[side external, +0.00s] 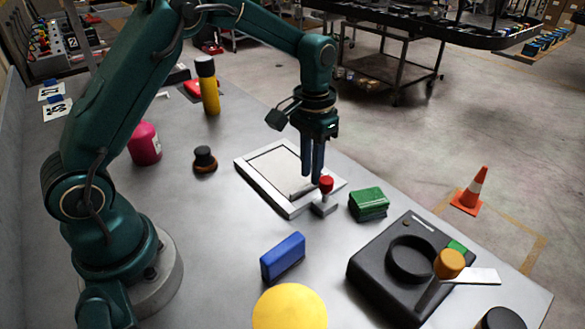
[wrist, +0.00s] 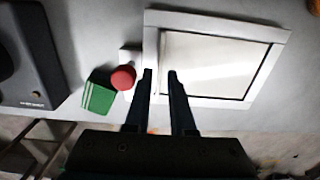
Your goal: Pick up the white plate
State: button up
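The white plate (side external: 257,183) is a flat, square, framed panel lying on the grey table. It also shows in the wrist view (wrist: 225,99), with a pale inner panel and a thin dark line inside its rim. My gripper (side external: 312,178) points down over the plate's right part in the side view. In the wrist view its two fingertips (wrist: 160,72) are apart, with a narrow gap between them over the plate's left rim. Nothing is visibly held. I cannot tell whether the fingertips touch the plate.
A red-knobbed white piece (side external: 325,201) stands close beside the plate and fingers. A green block (side external: 368,203) and a black device (side external: 375,285) lie to the right. A blue block (side external: 283,256) and a yellow disc (side external: 289,309) lie in front. A dark-topped knob (side external: 205,160) stands left.

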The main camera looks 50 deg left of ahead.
jog(key=shift+f, duration=1.2)
grip_shut()
dwell(0.6)
